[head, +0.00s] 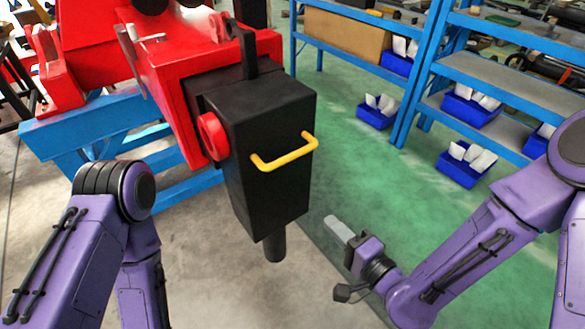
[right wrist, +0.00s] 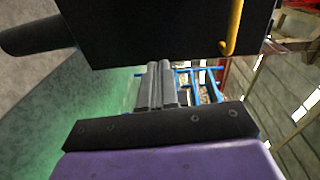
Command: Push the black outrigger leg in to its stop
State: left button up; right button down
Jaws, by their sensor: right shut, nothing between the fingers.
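The black outrigger leg (head: 270,160) is a large box that stands out from the red crane beam. It has a yellow handle (head: 285,158) on its front face and a black round foot (head: 275,246) below. In the right wrist view the leg (right wrist: 165,30) fills the top, with part of the yellow handle (right wrist: 233,28) at the right. My right gripper (head: 338,228) is right of the foot and below the handle, apart from the leg. Its fingers (right wrist: 157,86) are shut together and empty. My left arm is at the lower left; its gripper is out of frame.
The red crane beam (head: 190,65) sits over a blue stand (head: 60,125) at the left. A red round knob (head: 211,136) is on the left side by the leg. Blue shelves (head: 500,70) with blue bins (head: 466,163) stand at the right. The green floor between is clear.

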notch_tip(320, 180, up, 2)
jog(key=y, duration=0.1)
jog(key=b, duration=0.8)
send_near(286, 173)
jog(key=p+x, duration=0.1)
jog(key=x, duration=0.4)
jog(key=shift+w+a, duration=0.2)
jog(key=shift+a, duration=0.15)
jog(key=shift+w+a, duration=0.3)
jog(key=shift+w, duration=0.2)
